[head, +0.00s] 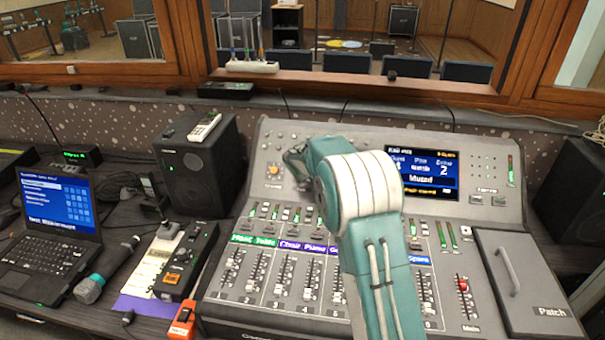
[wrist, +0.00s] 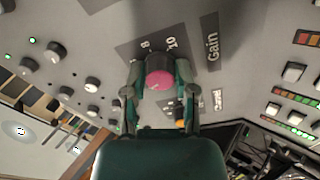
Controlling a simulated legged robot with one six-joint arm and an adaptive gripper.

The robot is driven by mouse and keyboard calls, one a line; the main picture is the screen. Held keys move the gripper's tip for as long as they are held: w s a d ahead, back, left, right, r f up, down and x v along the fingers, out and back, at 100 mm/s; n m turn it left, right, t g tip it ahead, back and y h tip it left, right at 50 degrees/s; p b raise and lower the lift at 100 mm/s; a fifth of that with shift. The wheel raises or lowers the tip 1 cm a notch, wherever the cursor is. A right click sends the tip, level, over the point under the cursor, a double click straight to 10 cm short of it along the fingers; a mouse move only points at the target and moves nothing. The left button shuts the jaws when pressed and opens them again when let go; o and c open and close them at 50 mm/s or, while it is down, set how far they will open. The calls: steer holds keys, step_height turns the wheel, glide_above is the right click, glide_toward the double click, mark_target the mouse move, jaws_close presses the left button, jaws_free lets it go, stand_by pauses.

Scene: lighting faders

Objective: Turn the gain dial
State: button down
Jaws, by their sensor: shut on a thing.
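The gain dial (wrist: 159,80) has a round pink-red cap and sits on the grey panel beside the printed word "Gain" and a number scale. In the wrist view my gripper (wrist: 160,72) has its two green fingers on either side of the dial, shut on it. In the head view my gripper (head: 296,160) is at the upright back panel of the mixing console (head: 330,135), left of centre. My arm and gripper hide the dial there.
A lit screen (head: 422,172) is right of my arm. A black speaker (head: 197,165) and a laptop (head: 55,215) stand on the left. A window frame is behind.

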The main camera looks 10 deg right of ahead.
steer(key=shift+f, duration=0.2)
steer(key=shift+c, duration=2)
jaws_free()
steer(key=shift+r, duration=0.15)
steer(key=shift+s+a+r, duration=0.1)
steer(key=shift+s+r, duration=0.05)
steer(key=shift+r, duration=0.05)
steer(key=v, duration=1.1)
steer(key=shift+s+a, duration=0.1)
steer(key=shift+s, duration=0.05)
